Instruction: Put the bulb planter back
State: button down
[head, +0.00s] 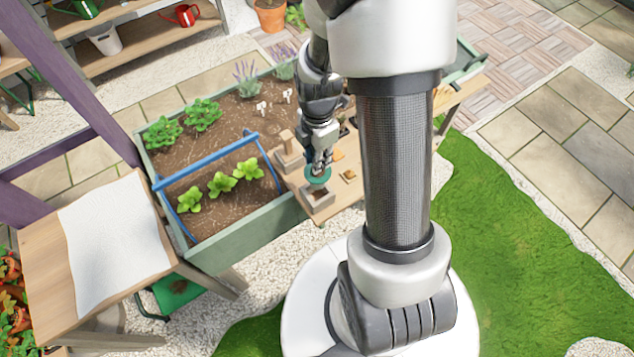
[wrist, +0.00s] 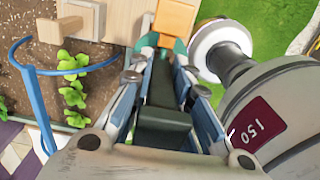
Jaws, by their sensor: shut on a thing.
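My gripper (head: 320,162) points down over the front end of the wooden work shelf and is shut on a teal-green part, which I take to be the bulb planter (head: 318,176). In the wrist view, teal shows at the fingertips (wrist: 164,52), on both sides of the jaws. A grey square holder (head: 318,199) stands directly below the teal part in the head view. Whether the planter's lower end is inside it or just above it, I cannot tell. The fingers and arm hide most of the tool.
A second holder (head: 290,160) with a wooden-handled tool (head: 287,140) stands close by on the left. A blue hoop handle (head: 205,160) arches over the planting bed (head: 240,235). A wooden side table (head: 40,268) is at the left. Grass lies to the right.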

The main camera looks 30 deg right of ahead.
notch_tip(320, 180, down, 10)
jog(key=b, duration=0.2)
jog(key=shift+f+b, duration=0.1)
jog(key=shift+b, duration=0.2)
jog(key=shift+f, duration=0.15)
jog(key=c, duration=1.5)
grip_release()
